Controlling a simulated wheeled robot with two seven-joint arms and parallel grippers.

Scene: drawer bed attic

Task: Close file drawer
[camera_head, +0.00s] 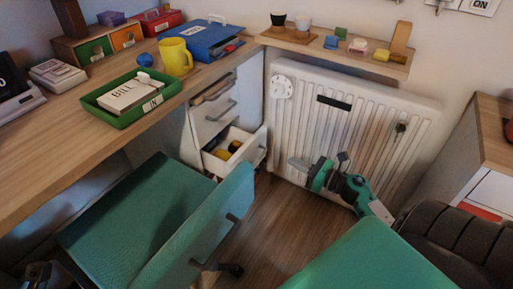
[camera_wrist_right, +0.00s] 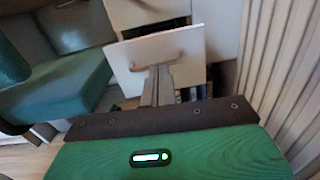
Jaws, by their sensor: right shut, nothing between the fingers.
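The white drawer unit stands under the desk's right end. Its low drawer (camera_head: 262,146) is pulled out, with yellow and dark things inside. I take this to be the file drawer. In the right wrist view its white front (camera_wrist_right: 190,50) shows tilted, with a bar handle (camera_wrist_right: 158,60). My right gripper (camera_head: 293,163) is to the right of this drawer in the head view. In the wrist view my right gripper (camera_wrist_right: 157,75) is shut and empty, its tips close to the handle; whether they touch it I cannot tell. My left gripper is not in view.
A green chair (camera_head: 150,205) stands left of the open drawer. A white radiator (camera_head: 345,125) is on the wall behind my right arm. The desk (camera_head: 60,130) holds a green tray (camera_head: 122,122) and a yellow mug (camera_head: 175,58). Bare floor (camera_head: 270,220) lies before the drawer.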

